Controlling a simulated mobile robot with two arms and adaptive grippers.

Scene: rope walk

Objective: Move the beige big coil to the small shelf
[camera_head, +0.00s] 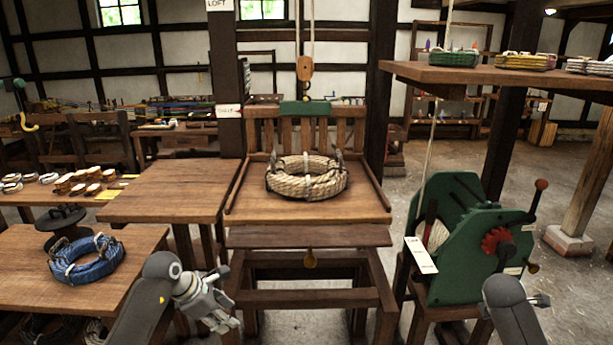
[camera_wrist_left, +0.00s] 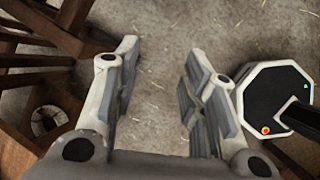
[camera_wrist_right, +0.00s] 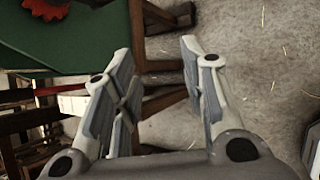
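The beige big coil (camera_head: 306,177) lies flat on a wooden lift platform (camera_head: 250,207) in the middle of the head view, with dark ties round it. My left gripper (camera_head: 222,298) is low in front of the platform, to the left and apart from the coil. In the left wrist view my left gripper (camera_wrist_left: 158,85) is open and empty above the floor. My right gripper (camera_wrist_right: 157,85) is open and empty in the right wrist view, near the green winch. I cannot tell which surface is the small shelf.
A blue coil (camera_head: 86,260) lies on the left table (camera_head: 120,288). A bare wooden table (camera_head: 165,203) adjoins the platform. A green winch (camera_head: 465,240) stands at right. A raised wooden deck (camera_head: 470,76) at upper right holds several small coils. A hook block (camera_head: 305,68) hangs above.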

